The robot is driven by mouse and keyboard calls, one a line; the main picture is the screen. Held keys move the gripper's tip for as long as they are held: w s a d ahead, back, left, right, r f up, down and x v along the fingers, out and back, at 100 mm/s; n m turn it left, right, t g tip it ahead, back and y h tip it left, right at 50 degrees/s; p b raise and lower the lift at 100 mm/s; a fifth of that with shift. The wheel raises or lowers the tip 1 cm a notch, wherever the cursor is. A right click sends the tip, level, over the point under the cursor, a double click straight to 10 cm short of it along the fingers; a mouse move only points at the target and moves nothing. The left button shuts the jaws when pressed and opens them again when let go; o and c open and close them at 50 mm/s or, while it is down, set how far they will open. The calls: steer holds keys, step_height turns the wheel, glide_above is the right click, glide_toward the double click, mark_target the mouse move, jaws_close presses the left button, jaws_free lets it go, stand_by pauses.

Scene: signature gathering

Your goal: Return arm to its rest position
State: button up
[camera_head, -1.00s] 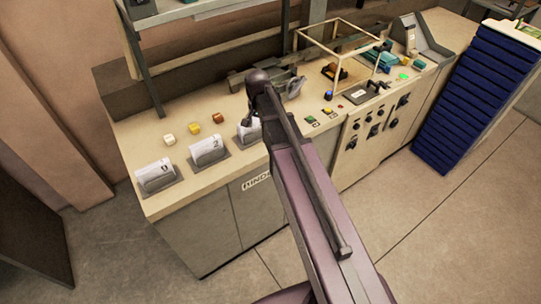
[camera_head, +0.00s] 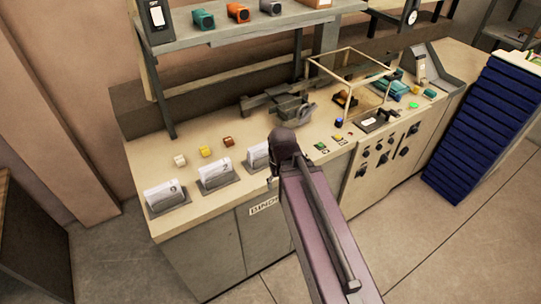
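My purple arm rises from the bottom of the head view and ends in a dark rounded joint in front of the bench. A small metallic bit shows at the joint's lower left, and I cannot tell what part of the arm it is. My gripper's fingers do not show; the arm hides whatever lies beyond the joint. No held object is visible.
A long cream bench (camera_head: 225,196) bears white card stacks in holders (camera_head: 165,196), several small blocks, a grey machine (camera_head: 280,108), buttons and a wire-frame case (camera_head: 350,62). A shelf (camera_head: 235,33) stands above. Blue stacked trays (camera_head: 480,130) are at right. Floor is clear in front.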

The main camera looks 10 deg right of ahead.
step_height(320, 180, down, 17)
steer(key=b, duration=1.7)
